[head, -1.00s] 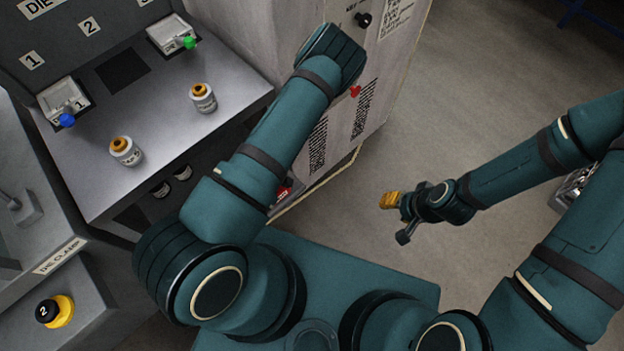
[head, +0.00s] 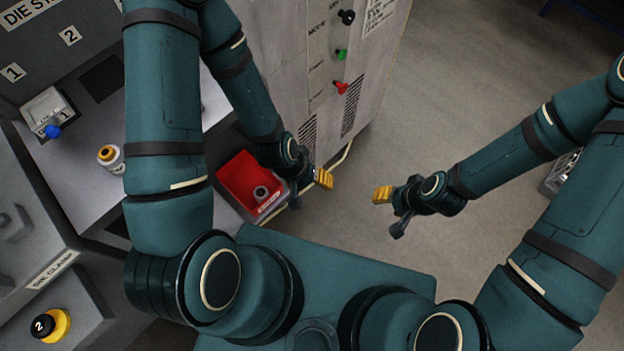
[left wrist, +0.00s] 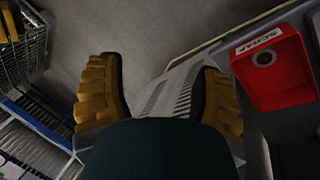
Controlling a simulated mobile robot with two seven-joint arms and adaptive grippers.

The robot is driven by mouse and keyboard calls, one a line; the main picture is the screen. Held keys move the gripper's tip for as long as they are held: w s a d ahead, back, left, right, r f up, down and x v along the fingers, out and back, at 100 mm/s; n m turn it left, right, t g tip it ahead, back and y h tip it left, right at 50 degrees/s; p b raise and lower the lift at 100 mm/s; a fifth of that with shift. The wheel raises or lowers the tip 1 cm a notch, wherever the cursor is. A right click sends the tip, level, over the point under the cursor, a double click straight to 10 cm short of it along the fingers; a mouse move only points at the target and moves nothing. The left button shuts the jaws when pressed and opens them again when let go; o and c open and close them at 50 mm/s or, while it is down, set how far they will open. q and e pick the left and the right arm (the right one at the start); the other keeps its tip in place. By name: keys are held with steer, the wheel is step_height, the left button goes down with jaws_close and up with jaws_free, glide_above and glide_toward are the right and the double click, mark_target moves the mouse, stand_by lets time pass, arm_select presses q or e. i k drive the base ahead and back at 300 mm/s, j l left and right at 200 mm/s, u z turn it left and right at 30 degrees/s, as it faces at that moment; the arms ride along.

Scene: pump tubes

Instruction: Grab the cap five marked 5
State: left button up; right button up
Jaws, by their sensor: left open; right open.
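No cap marked 5 can be made out in either view. My left gripper (head: 322,178) is in front of the cabinet, just right of the red scrap bin, with its yellow fingers pointing right. In the left wrist view its two yellow fingers (left wrist: 160,95) are spread apart with nothing between them. My right gripper (head: 383,195) is open over bare floor, facing the left one across a gap. A small white canister with an orange-brown top (head: 110,157) stands on the grey bench; its label is unreadable.
The red bin (head: 236,180), labelled SCRAP in the wrist view (left wrist: 291,85), holds a small round grey piece (head: 260,193). The cabinet (head: 290,60) carries black, green and red knobs. A blue-handled fixture (head: 48,112) sits on the bench.

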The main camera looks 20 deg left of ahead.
mark_target(116, 166)
steer(key=u, duration=0.4)
steer(key=k+u, duration=0.15)
steer(key=u, duration=0.3)
steer(key=k+u, duration=0.1)
steer(key=u, duration=0.3)
steer(key=i+u, duration=0.1)
steer(key=u, duration=0.4)
steer(key=i+l+u, duration=0.1)
steer(key=u, duration=0.35)
steer(key=l, duration=0.1)
